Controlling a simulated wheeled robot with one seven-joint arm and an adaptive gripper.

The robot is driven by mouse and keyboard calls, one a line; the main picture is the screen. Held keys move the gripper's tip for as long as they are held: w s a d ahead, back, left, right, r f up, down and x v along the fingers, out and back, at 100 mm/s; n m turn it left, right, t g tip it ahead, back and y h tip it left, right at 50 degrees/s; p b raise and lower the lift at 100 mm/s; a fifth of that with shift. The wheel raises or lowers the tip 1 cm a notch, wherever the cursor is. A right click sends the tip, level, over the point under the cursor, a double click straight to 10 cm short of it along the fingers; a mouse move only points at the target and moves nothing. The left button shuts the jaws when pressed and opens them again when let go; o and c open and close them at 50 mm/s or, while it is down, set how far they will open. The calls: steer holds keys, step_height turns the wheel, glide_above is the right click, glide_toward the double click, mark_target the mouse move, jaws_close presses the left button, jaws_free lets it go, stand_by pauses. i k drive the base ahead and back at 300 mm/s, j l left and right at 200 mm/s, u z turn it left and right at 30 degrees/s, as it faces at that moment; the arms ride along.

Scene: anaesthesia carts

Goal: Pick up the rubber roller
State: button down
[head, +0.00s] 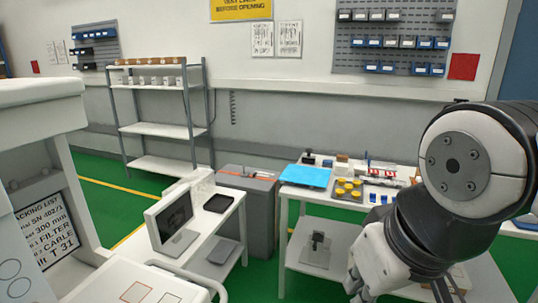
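I cannot pick out the rubber roller for certain. Small items crowd the white workbench (322,197) right of centre, and my arm covers its right side. My arm hangs down in front of this bench at the right. A dark part low at the bottom edge may belong to my gripper, but its fingers cannot be made out. I cannot tell whether it is open or shut, or whether it holds anything.
The bench carries a blue mat (306,176) and a tray of yellow pieces (348,188). A monitor (172,222) stands on a cart at left centre. A grey cabinet (262,215) and a shelf rack (158,130) stand behind. Green floor shows between furniture.

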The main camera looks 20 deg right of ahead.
mark_target(308, 158)
steer(key=z, duration=0.5)
steer(key=u, duration=1.4)
steer(key=z, duration=1.4)
steer(key=i+l+u, duration=0.1)
steer(key=i+l, duration=0.15)
steer(key=i, duration=0.25)
steer(key=i+l+u, duration=0.1)
steer(key=i+l, duration=0.2)
steer(key=i, duration=0.25)
steer(key=i+l+u, duration=0.1)
steer(key=i+l, duration=0.2)
steer(key=i, duration=0.2)
steer(key=i+l, duration=0.35)
steer(key=i, duration=0.15)
steer(key=i+l+u, duration=0.1)
steer(key=i, duration=0.35)
steer(key=i+l, duration=0.3)
steer(key=i, duration=0.15)
steer(key=j+u, duration=0.05)
